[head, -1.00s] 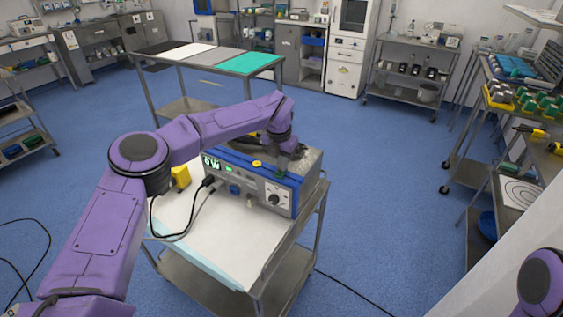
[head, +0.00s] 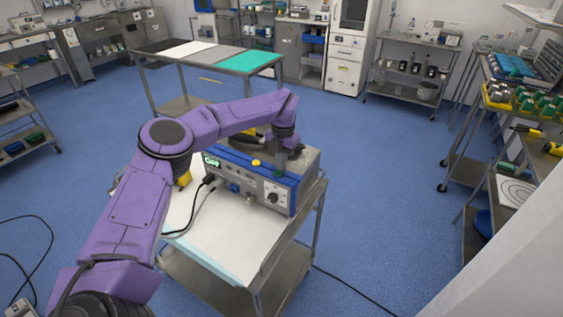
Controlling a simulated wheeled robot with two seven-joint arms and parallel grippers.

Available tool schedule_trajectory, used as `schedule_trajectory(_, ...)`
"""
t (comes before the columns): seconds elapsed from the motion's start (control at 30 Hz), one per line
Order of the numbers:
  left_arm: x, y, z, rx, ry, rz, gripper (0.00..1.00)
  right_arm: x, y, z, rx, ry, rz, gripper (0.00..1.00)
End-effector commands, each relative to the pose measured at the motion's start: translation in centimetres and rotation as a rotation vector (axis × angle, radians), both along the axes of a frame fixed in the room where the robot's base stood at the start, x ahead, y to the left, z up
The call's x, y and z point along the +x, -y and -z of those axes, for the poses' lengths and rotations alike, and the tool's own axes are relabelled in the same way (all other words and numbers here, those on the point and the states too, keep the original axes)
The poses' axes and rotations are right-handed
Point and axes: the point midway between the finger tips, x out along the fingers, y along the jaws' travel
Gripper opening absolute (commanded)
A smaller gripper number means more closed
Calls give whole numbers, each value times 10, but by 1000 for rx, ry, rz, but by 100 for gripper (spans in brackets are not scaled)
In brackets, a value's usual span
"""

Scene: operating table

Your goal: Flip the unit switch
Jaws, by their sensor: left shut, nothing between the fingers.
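The unit (head: 262,186) is a grey box with a blue-framed front. It stands on the white-topped cart (head: 233,240). Its front has a lit green display (head: 212,161), a dark round knob (head: 272,198) and plugged-in cables. A yellow round piece (head: 256,163) shows at its top front edge. I cannot tell which part is the switch. My left arm reaches over the unit from the left. My left gripper (head: 281,158) points down at the unit's top right, shut and empty; its fingertips are small and dark, and contact is unclear. My right gripper is out of view.
A yellow object (head: 184,178) sits left of the unit, partly behind my arm. A steel table (head: 205,71) with coloured mats stands behind. Shelves with tools (head: 519,101) line the right.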

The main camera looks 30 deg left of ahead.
Motion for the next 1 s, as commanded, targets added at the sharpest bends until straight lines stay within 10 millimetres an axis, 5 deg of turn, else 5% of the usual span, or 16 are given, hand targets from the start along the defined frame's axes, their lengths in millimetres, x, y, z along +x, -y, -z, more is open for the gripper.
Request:
schedule_trajectory(0.17, -3, 2, 15, 1, -20, 5, 0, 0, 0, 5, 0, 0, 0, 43)
schedule_trajectory(1.0, -21, 2, 4, -2, -24, 1, 0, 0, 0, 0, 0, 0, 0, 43)
